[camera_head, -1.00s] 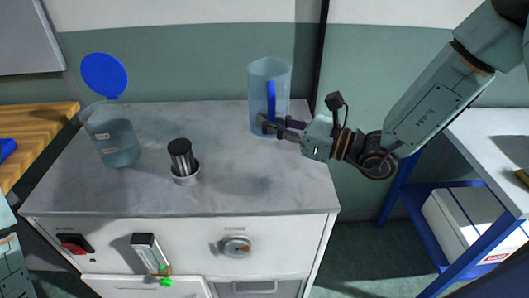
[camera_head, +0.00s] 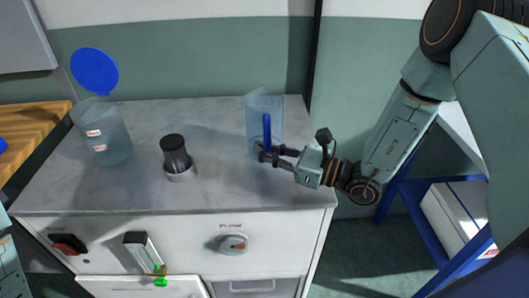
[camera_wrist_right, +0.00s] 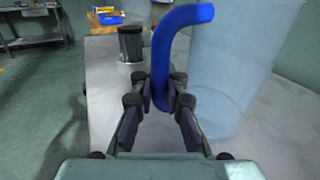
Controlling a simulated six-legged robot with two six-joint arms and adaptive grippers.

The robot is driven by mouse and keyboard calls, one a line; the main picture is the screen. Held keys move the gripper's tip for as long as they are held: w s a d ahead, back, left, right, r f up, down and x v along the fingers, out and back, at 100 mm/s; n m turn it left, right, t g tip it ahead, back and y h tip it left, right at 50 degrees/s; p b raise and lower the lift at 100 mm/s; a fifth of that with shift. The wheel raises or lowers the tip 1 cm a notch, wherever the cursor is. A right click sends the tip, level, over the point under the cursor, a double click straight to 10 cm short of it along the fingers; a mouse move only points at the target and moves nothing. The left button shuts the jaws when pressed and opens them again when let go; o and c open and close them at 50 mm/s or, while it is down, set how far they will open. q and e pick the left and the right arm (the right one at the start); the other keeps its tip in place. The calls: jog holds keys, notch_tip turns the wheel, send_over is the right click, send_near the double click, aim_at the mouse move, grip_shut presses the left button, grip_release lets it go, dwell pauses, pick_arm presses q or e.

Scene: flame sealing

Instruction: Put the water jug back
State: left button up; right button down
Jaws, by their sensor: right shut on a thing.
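The clear, bluish water jug (camera_head: 277,112) is upright at the right part of the grey worktop. Its blue handle (camera_head: 267,130) faces me. My right gripper (camera_head: 264,152) is shut on the handle. In the right wrist view the blue handle (camera_wrist_right: 163,60) passes between the fingers (camera_wrist_right: 159,100), and the jug (camera_wrist_right: 235,65) stands to the right of them. Its base looks at or very near the worktop; I cannot tell if it touches. My left gripper is out of view.
A clear container (camera_head: 108,135) with a raised blue lid (camera_head: 94,71) stands at the left of the worktop (camera_head: 220,185). A dark-topped cylinder (camera_head: 175,152) in a light ring stands mid-left. The worktop between it and the jug is clear. A white table (camera_head: 463,135) stands at right.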

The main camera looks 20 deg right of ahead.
jog(key=shift+w+f, duration=0.3)
jog(key=shift+s+d, duration=0.1)
jog(key=shift+s, duration=0.2)
jog(key=c, duration=1.5)
grip_release()
jog(key=shift+w+f, duration=0.2)
jog(key=shift+w, duration=0.05)
jog(key=shift+c, duration=0.2)
jog(key=shift+o, duration=0.9)
jog(key=shift+s, duration=0.15)
jog(key=shift+r, duration=0.1)
